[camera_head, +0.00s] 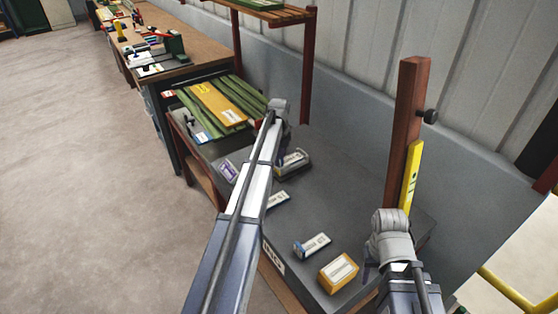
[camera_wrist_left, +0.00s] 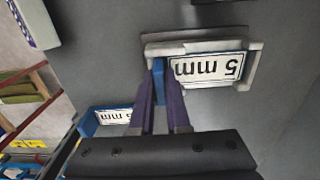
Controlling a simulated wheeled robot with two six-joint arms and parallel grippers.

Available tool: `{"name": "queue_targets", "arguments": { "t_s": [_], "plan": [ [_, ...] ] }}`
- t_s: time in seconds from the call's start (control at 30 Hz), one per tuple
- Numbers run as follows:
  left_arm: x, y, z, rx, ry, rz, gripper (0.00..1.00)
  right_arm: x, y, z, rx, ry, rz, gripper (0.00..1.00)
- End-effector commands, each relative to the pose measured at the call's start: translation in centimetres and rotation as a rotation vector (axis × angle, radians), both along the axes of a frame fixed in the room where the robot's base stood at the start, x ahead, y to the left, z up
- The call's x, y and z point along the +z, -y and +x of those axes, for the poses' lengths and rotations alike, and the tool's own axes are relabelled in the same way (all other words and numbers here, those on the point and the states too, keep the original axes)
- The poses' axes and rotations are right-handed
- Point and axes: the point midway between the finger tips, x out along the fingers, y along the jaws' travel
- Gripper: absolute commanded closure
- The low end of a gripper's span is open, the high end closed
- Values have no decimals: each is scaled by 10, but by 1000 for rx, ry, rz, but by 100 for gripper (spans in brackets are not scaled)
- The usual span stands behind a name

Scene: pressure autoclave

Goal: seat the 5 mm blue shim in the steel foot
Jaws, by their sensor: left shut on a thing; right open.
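The blue shim (camera_wrist_left: 158,78) has a white label reading "5 mm" and lies at the steel foot (camera_wrist_left: 253,70), a pale grey frame, in the left wrist view. My left gripper (camera_wrist_left: 166,72) is shut on the shim's blue edge with its purple fingers. The label shows between the foot's raised ends; I cannot tell whether the shim is fully down. In the head view the steel foot (camera_head: 293,160) is just right of my left arm, which hides the fingertips. My right gripper (camera_head: 372,268) is open and empty near the table's front right.
Another blue labelled block (camera_wrist_left: 113,116) lies near the foot. A blue-edged block (camera_head: 312,246) and an orange block (camera_head: 338,273) lie toward the front. A purple-labelled block (camera_head: 229,170) is at the left. A reddish post (camera_head: 405,130) with a yellow strip stands behind my right gripper.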

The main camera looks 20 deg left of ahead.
Motion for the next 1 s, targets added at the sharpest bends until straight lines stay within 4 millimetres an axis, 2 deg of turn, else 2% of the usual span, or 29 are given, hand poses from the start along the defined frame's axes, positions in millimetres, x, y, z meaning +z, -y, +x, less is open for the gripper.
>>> {"name": "queue_targets", "arguments": {
  "t_s": [0.07,0.1,0.33,0.73,1.0],
  "plan": [
    [-4,0,0,0,0,0,100,-4,0,0,0,0,0,50],
    [-2,0,0,0,0,0,81,-2,0,0,0,0,0,50],
    [-2,0,0,0,0,0,56,-2,0,0,0,0,0,50],
    [2,0,0,0,0,0,56,2,0,0,0,0,0,50],
    [27,0,0,0,0,0,56,27,0,0,0,0,0,50]
  ]
}}
